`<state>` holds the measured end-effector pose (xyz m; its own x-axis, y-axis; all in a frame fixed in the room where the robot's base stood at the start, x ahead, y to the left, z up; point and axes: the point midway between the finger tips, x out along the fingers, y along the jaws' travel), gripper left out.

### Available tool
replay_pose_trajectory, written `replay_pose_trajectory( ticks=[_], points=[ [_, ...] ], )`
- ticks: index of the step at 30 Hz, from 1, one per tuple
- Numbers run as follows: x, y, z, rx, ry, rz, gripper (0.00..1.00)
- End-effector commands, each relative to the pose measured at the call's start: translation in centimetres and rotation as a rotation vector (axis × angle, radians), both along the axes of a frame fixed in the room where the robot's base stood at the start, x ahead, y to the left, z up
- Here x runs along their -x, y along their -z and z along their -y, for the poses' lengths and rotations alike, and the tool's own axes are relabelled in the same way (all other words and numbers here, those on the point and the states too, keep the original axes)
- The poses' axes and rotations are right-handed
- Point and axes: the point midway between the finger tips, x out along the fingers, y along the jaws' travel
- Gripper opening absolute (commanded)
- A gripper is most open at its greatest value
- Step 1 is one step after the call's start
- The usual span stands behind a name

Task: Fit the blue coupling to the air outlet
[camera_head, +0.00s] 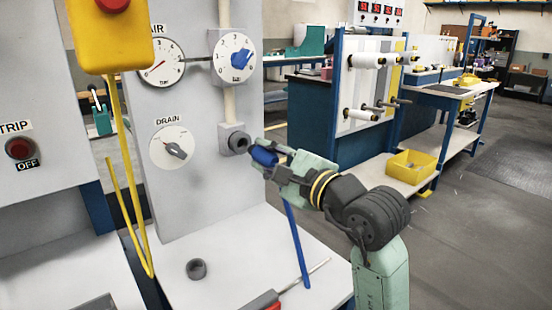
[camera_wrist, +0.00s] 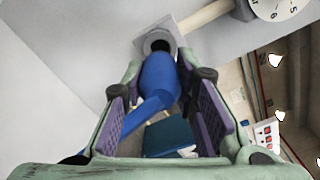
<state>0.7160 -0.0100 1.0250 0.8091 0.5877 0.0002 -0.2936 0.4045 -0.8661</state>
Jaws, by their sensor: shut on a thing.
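The blue coupling (camera_head: 264,156) is between the fingers of my gripper (camera_head: 276,163), which is shut on it. Its nose points at the grey air outlet (camera_head: 237,142) on the panel, under the pipe and the blue-knobbed regulator. In the wrist view the coupling (camera_wrist: 160,80) lies between the purple finger pads, its far end just in front of or at the outlet (camera_wrist: 159,43). The outlet's dark opening still shows above it. I cannot tell whether they touch. A blue hose (camera_head: 297,245) hangs from the coupling to the shelf.
A gauge (camera_head: 158,63) and drain dial (camera_head: 176,147) are on the panel to the left. A yellow box (camera_head: 110,35) with a yellow cable hangs in front. A grey ring (camera_head: 197,269) and a red-handled tool (camera_head: 268,300) lie on the white shelf below.

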Motion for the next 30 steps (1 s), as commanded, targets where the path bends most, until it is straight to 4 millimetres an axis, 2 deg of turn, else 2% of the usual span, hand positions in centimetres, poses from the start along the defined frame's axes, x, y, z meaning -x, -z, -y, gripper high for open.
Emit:
replay_pose_trajectory(
  ticks=[6,30],
  points=[
    [-1.4,0.0,-1.0,0.0,0.0,0.0,0.0],
    [-1.4,0.0,-0.9,0.0,0.0,0.0,0.0]
  ],
)
